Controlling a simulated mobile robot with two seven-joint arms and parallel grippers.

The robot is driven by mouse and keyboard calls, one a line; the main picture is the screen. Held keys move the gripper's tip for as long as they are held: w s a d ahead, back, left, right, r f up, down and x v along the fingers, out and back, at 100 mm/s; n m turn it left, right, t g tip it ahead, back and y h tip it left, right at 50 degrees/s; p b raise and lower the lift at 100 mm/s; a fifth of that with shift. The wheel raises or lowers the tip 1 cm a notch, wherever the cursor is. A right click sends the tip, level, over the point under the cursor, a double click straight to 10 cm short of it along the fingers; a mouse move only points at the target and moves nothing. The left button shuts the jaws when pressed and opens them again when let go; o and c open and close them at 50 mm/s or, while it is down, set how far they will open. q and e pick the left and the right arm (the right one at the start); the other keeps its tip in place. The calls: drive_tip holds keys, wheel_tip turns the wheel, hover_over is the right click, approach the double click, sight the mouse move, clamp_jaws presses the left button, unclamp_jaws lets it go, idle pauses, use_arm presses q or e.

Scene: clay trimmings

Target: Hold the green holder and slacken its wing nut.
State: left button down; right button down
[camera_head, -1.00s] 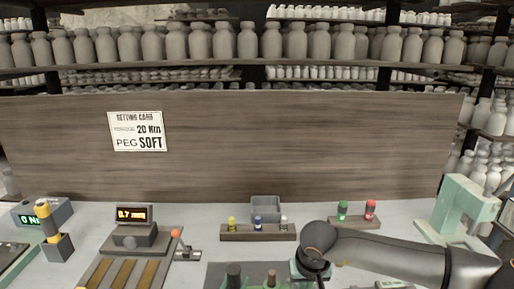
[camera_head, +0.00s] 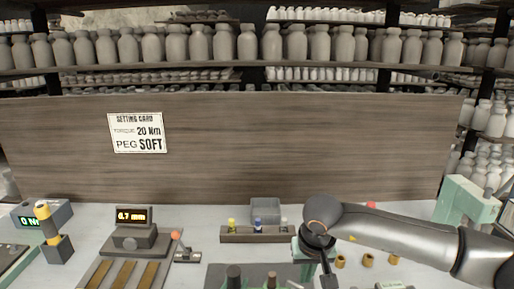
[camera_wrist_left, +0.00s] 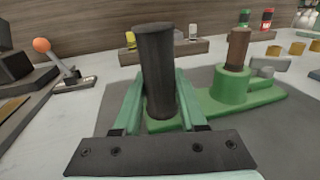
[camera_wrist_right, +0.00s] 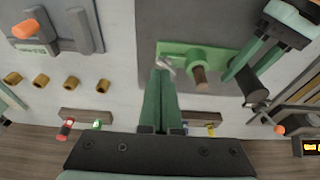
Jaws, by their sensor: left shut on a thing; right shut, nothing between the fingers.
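The green holder (camera_wrist_left: 235,98) lies on a dark mat, with a dark upright handle (camera_wrist_left: 155,70) and a brown peg (camera_wrist_left: 238,50) in a green boss. In the left wrist view my left gripper (camera_wrist_left: 160,122) is shut on the dark handle at its lower part. The wing nut (camera_wrist_left: 263,75), small and grey-green, is at the holder's far end; it also shows in the right wrist view (camera_wrist_right: 166,63). My right gripper (camera_wrist_right: 160,75) is shut and empty, its tips close to the wing nut; I cannot tell whether they touch.
A setting card (camera_head: 138,133) is on the wooden back panel. A rack with small bottles (camera_head: 257,234) and a grey bin (camera_head: 265,210) stand behind the mat. Several brass pieces (camera_wrist_right: 72,84) lie beside the mat. A gauge with a display (camera_head: 134,232) stands left.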

sight(295, 287)
drive_tip(key=shift+s+a+f, duration=0.1)
drive_tip(key=shift+a+f, duration=0.4)
drive_tip(key=shift+f, duration=0.5)
drive_tip(key=shift+s+a+f, duration=0.1)
drive_tip(key=shift+a+f, duration=0.4)
drive_tip(key=shift+f, duration=0.55)
drive_tip(key=shift+a+f, duration=0.5)
drive_tip(key=shift+f, duration=0.5)
drive_tip(key=shift+w+d, duration=0.25)
drive_tip(key=shift+w, duration=0.35)
drive_tip(key=shift+s+d, duration=0.1)
drive_tip(key=shift+d, duration=0.3)
drive_tip(key=shift+d, duration=0.65)
drive_tip(key=shift+d, duration=0.2)
